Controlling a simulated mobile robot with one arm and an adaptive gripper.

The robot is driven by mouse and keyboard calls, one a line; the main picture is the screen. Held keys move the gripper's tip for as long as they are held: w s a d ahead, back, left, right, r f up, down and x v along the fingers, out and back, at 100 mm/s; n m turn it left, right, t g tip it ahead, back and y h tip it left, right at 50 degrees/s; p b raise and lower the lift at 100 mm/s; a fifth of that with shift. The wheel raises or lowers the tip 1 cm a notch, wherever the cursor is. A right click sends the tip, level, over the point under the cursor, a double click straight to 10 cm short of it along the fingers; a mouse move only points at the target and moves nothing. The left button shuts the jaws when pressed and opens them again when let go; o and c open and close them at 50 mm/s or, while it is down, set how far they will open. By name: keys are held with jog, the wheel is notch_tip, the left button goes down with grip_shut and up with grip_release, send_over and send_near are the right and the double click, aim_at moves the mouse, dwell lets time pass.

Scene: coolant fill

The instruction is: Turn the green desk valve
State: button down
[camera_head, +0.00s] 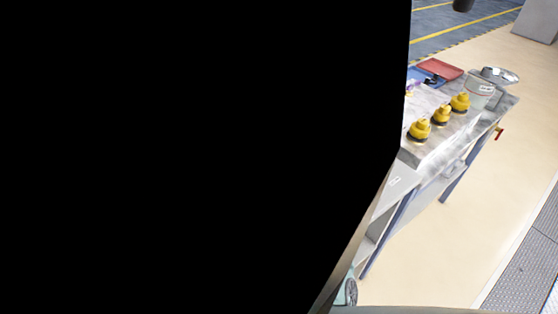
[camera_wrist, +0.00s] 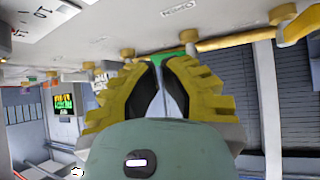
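In the wrist view, a green piece (camera_wrist: 188,62), likely the green valve's handle, shows at the tips of my gripper (camera_wrist: 167,62), mostly by the right fingertip. The two yellow fingers lean toward each other, with a light wedge of space between their dark pads that narrows toward the tips. I cannot tell whether the tips touch the green piece or close on it. The rest of the valve is hidden behind the fingers. In the head view, black fills the left and middle, and neither my gripper nor the green valve shows.
A yellow pipe (camera_wrist: 235,40) runs beside the green piece under a pale labelled panel (camera_wrist: 225,15). In the head view, a workbench (camera_head: 437,153) carries several yellow knobbed pieces (camera_head: 441,115), a red tray (camera_head: 440,69), a clear container (camera_head: 480,89) and a metal bowl (camera_head: 500,75).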

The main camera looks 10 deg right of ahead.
jog(key=p+x, duration=0.1)
jog(key=x, duration=0.5)
jog(key=shift+w+f, duration=0.25)
jog(key=shift+w, duration=0.05)
jog(key=shift+w+p, duration=1.05)
jog(key=shift+w, duration=0.5)
jog(key=shift+w+f, duration=0.1)
jog(key=shift+w, duration=0.4)
